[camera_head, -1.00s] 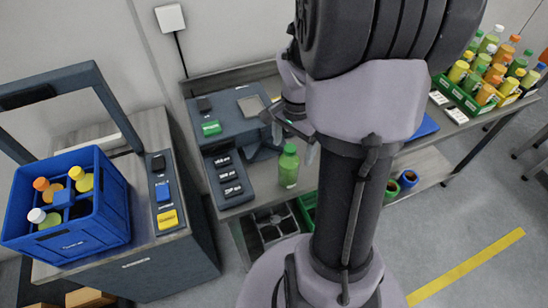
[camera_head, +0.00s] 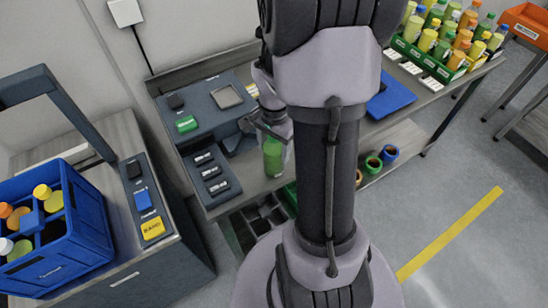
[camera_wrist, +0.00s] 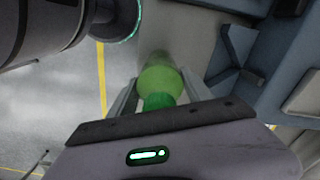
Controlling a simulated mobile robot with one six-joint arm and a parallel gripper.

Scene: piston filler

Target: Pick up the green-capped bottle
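The green-capped bottle (camera_head: 273,158) stands upright on the workbench, right of the small dark keypad. My gripper (camera_head: 274,130) is over its top from above and hides the cap in the head view. In the wrist view the bottle's green body (camera_wrist: 160,78) and darker green cap (camera_wrist: 159,102) lie between the two fingers of my gripper (camera_wrist: 160,85), one on each side. The fingertips look close to the body. I cannot tell whether they touch it.
A dark console with a green button (camera_head: 187,124) and the keypad (camera_head: 212,177) are close left of the bottle. A blue crate (camera_head: 75,245) with bottles stands at left. A blue tray (camera_head: 392,96) and a green crate (camera_head: 428,64) of bottles are at right.

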